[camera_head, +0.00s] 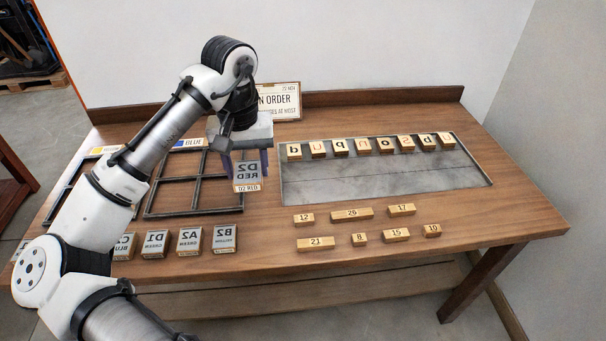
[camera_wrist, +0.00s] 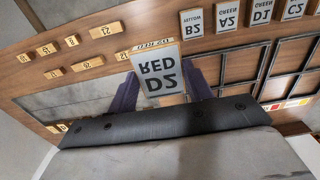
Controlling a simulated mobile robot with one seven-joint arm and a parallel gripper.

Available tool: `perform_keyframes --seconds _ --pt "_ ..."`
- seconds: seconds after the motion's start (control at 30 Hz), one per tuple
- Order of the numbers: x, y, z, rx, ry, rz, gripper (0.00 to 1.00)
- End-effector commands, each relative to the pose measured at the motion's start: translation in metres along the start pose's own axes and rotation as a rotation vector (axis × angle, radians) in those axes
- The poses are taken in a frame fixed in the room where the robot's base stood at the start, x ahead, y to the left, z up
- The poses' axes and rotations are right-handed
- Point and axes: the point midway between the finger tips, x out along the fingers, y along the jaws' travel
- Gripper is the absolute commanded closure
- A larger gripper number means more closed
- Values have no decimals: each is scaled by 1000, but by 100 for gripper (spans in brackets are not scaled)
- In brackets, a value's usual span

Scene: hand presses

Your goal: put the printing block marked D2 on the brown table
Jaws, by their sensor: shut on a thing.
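The printing block marked D2 (camera_head: 247,172) is grey on its face, with mirrored D2 RED lettering and a pale front label. My gripper (camera_head: 250,160) is shut on it and holds it upright, label toward the front, between the black frames and the metal tray. The block also shows in the wrist view (camera_wrist: 158,72) between my gripper's purple fingers (camera_wrist: 160,92). The brown table (camera_head: 270,270) lies beneath it. I cannot tell whether a gap is left between the block's bottom and the tabletop.
Blocks B2 (camera_head: 223,239), A2 (camera_head: 189,241) and D1 (camera_head: 155,244) stand in a row at front left. A black divided frame (camera_head: 192,213) lies behind them. A metal tray (camera_head: 380,182) holds letter blocks at right. Numbered wooden pieces (camera_head: 316,243) lie in front. Bare wood lies between.

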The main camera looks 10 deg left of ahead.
Motion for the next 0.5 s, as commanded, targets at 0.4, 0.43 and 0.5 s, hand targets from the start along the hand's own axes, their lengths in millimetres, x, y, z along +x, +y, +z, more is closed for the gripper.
perform_keyframes --seconds 0.4,0.43,0.5 --pt "74 -1 1 -7 -3 1 74" --pt "82 -2 1 -7 -4 -1 74" --pt "101 -1 1 -8 -4 0 74"
